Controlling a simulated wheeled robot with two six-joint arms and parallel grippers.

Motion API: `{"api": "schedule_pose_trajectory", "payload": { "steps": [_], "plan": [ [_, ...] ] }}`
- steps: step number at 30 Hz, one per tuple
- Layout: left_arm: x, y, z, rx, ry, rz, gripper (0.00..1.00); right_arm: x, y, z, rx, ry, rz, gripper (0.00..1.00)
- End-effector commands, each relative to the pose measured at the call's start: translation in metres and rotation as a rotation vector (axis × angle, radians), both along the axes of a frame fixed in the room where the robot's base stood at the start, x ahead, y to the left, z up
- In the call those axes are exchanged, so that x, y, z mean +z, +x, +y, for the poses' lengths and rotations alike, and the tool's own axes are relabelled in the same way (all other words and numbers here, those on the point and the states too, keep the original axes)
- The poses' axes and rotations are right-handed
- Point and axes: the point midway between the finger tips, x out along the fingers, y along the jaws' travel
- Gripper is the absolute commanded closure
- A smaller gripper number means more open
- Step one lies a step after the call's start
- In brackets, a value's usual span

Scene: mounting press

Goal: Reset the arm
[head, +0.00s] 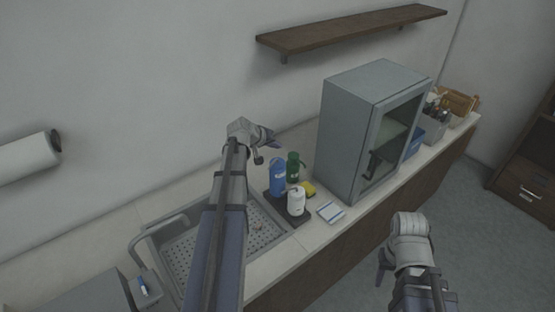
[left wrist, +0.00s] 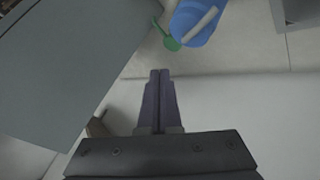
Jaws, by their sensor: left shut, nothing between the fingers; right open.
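My left arm (head: 227,190) reaches up across the sink in the head view. Its gripper (head: 268,137) is above the back of the counter, near the wall, and is empty. In the left wrist view its fingers (left wrist: 160,74) are pressed together with nothing between them. My right gripper (head: 383,264) is low in front of the counter, over the floor, open and clear of things; its fingers are partly hidden by its own wrist.
A glass-door cabinet (head: 347,125) stands right of the left gripper. A blue bottle (head: 277,174), green bottle (head: 293,165) and white bottle (head: 297,201) stand on a dark tray below it. A sink (head: 180,243) is at left. A shelf (head: 350,31) hangs above.

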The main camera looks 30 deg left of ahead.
Motion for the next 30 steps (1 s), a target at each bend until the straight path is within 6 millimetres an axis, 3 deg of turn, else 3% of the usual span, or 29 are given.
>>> {"api": "schedule_pose_trajectory", "payload": {
  "steps": [22,26,30],
  "plan": [
    [-0.002,0.000,-0.002,-0.002,0.001,0.001,1.00,-0.002,0.000,0.000,-0.014,0.002,-0.001,0.50],
    [-0.019,-0.006,-0.047,-0.079,0.017,0.052,1.00,-0.011,0.000,0.000,-0.011,0.002,-0.001,0.50],
    [-0.053,-0.028,-0.135,-0.241,0.068,0.169,1.00,-0.027,0.000,0.000,-0.009,0.002,0.000,0.50]
  ]
}}
